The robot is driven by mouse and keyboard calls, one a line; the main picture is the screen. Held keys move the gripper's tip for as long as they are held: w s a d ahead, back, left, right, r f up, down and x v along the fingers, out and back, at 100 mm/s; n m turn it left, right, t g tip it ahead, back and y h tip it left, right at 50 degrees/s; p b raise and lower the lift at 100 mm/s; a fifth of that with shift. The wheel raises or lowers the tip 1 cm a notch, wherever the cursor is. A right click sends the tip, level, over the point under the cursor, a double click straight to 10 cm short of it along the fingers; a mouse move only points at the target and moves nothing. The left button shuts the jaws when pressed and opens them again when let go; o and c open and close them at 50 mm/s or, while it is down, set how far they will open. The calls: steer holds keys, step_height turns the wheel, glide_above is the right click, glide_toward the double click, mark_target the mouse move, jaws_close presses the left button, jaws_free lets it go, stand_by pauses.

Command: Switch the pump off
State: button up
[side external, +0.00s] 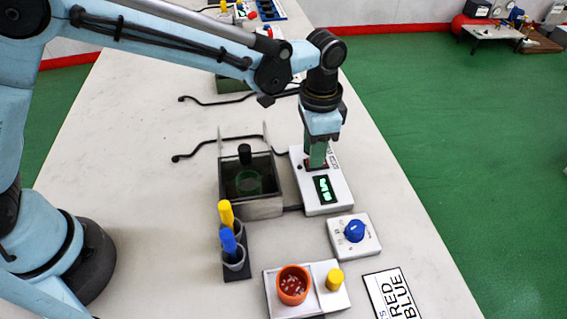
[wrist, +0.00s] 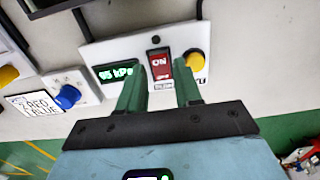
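The white pump control box (side external: 340,198) sits on the bench, right of the dark-walled chamber. In the wrist view the box (wrist: 112,48) carries a lit green display (wrist: 116,72) that seems to read a kPa value, a red rocker switch (wrist: 160,68) marked "ON" and a yellow knob (wrist: 195,61). My gripper (wrist: 158,78) has its two green fingers apart, with nothing between them; they reach over the box, one on each side of the switch in that view. In the side view my gripper (side external: 317,160) points down at the box and mostly hides the switch. Contact cannot be told.
The chamber (side external: 250,205) stands left of the box. A white box with a blue knob (side external: 355,231), a white tray with an orange cup (side external: 293,284) and a yellow-capped item (side external: 335,279), blue and yellow tools (side external: 229,240), and a label card (side external: 393,295) lie nearer the front.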

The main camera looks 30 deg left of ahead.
step_height(320, 180, up, 11)
stand_by(0.4)
steer(key=shift+f, duration=0.1)
steer(key=s+a+r+n+t, duration=0.2)
steer(key=s+a, duration=0.1)
steer(key=a, duration=0.4)
steer(key=s+a+r+n+t, duration=0.1)
steer(key=s+a+n+t, duration=0.15)
steer(key=a, duration=0.45)
steer(key=s+a+f+n+t, duration=0.2)
steer(key=s+a+f+n, duration=0.2)
steer(key=s+a, duration=0.3)
steer(key=shift+s+a+f+t, duration=0.15)
steer(key=shift+a+f+t, duration=0.15)
steer(key=shift+a, duration=0.5)
